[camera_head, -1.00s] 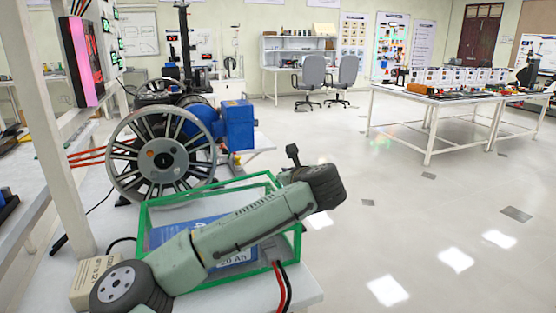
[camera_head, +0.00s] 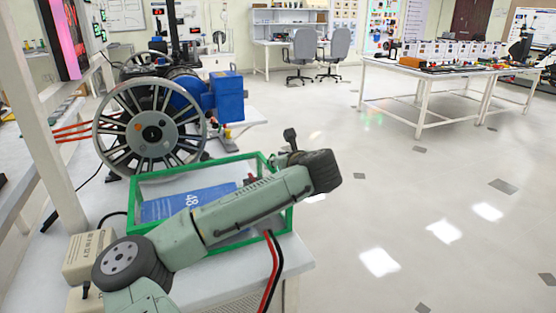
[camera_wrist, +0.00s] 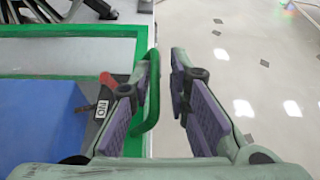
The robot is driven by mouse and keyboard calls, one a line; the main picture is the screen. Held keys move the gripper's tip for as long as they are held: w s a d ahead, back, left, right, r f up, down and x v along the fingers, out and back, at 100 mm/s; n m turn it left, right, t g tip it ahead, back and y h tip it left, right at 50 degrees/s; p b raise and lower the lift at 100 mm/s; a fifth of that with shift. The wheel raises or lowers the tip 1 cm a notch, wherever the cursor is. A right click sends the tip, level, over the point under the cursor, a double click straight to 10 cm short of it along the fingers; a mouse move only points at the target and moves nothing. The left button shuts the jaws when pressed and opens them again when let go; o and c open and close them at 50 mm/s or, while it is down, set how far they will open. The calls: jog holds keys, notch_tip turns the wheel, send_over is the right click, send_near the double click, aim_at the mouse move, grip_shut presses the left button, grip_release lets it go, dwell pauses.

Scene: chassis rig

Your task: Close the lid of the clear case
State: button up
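The clear case (camera_head: 148,178) has green edges and see-through panels. It stands on the white table, partly hidden behind my arm in the head view. A blue battery block (camera_head: 172,206) lies inside; it also shows in the wrist view (camera_wrist: 40,120). I cannot tell the lid's angle from these frames. In the wrist view a green loop (camera_wrist: 153,95) stands out at the case's right edge. My gripper (camera_wrist: 165,68) is open, with purple finger pads. Its left finger is close beside the loop; its right finger is apart from it, over the floor.
A switch with a red lever (camera_wrist: 107,80) and an ON label sits by the battery. Red and black cables (camera_head: 269,268) hang at the case's front right. A spoked wheel (camera_head: 150,133) with a blue motor (camera_head: 228,97) stands behind. A beige box (camera_head: 90,256) is front left.

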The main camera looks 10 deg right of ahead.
jog(key=shift+o, duration=0.6)
jog(key=shift+a, duration=0.25)
jog(key=shift+r, duration=0.1)
jog(key=v, duration=1.2)
jog(key=shift+d, duration=0.1)
